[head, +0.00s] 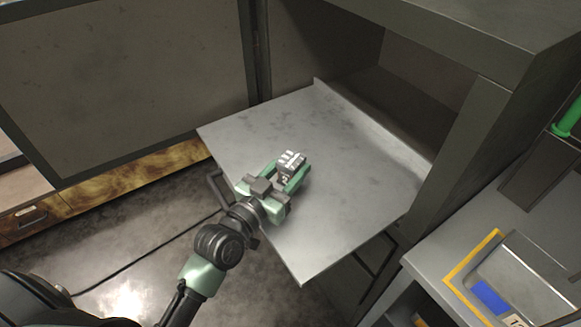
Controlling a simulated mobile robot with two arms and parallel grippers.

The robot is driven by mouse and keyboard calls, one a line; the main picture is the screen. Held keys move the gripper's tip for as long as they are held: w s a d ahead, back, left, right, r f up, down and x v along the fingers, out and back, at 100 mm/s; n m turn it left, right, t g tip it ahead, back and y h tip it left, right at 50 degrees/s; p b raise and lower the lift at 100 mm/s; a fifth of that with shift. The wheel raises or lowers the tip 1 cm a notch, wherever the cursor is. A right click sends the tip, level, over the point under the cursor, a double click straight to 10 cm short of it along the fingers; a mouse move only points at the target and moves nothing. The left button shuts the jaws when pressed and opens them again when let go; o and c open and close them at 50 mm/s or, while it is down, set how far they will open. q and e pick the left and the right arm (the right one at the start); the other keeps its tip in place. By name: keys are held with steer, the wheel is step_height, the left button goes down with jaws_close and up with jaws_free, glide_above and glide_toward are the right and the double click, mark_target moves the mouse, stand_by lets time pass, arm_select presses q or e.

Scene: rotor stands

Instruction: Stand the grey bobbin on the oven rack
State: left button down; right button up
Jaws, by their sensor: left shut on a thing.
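The grey bobbin (292,160) is a small light-and-dark ribbed piece. It sits between the green-tipped fingers of my left gripper (291,172), which is shut on it. The fingers hide its lower part. The oven rack (340,215) is a flat grey metal sheet extending out of the open oven (425,85). Gripper and bobbin are over the middle-left of the rack; whether the bobbin touches it I cannot tell. My right gripper is not in view.
The rack around the gripper is bare, with free room to the right and front. A grey counter (425,250) with a yellow-edged tray (468,262) stands at the lower right. A green object (568,118) stands at the right edge. A dark cable (150,254) lies on the floor.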

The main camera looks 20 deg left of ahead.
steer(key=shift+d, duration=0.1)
arm_select(q)
steer(key=shift+f+b, duration=0.3)
steer(key=shift+f, duration=0.25)
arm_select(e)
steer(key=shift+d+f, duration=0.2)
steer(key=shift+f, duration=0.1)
arm_select(q)
steer(key=c, duration=0.8)
jaws_free()
steer(key=shift+f, duration=0.15)
steer(key=shift+o, duration=0.2)
steer(key=shift+s, duration=0.1)
steer(key=shift+f, duration=0.1)
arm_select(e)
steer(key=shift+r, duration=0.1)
arm_select(q)
steer(key=shift+r+p, duration=0.3)
steer(key=shift+r, duration=0.25)
steer(key=b+v, duration=0.1)
steer(key=v, duration=0.9)
steer(key=shift+s+a+r, duration=0.1)
steer(key=shift+s+r, duration=0.05)
steer(key=shift+s, duration=0.1)
steer(key=shift+s+a+r+b, duration=0.2)
steer(key=shift+s+b, duration=0.1)
steer(key=shift+s, duration=0.3)
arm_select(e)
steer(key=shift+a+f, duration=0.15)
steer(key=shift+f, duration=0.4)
